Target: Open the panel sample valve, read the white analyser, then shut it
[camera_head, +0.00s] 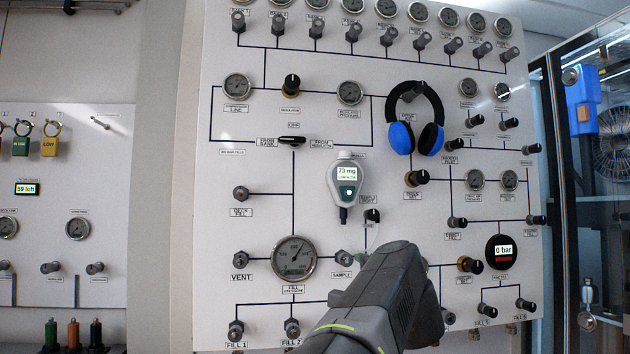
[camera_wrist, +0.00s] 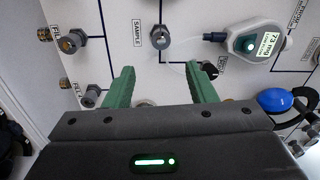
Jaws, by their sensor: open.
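The white analyser (camera_head: 347,178) hangs mid-panel; its lit screen reads 73 mg, with a smaller line that seems to say low flow. It also shows in the wrist view (camera_wrist: 255,43). The grey fitting labelled SAMPLE (camera_head: 342,257) sits below it and shows in the wrist view (camera_wrist: 161,37). A small black knob (camera_head: 372,215) is right of the analyser's lower end. My gripper (camera_wrist: 161,78) is open and empty, its green fingers apart in front of the panel, the SAMPLE fitting beyond the gap. In the head view its fingertips are hidden behind the wrist.
Blue headphones (camera_head: 415,118) hang right of the analyser. A large fill pressure gauge (camera_head: 294,258) is left of the SAMPLE fitting. Several valves and gauges crowd the white panel (camera_head: 240,130). A glazed cabinet stands at the far right; a second panel (camera_head: 90,150) is at the left.

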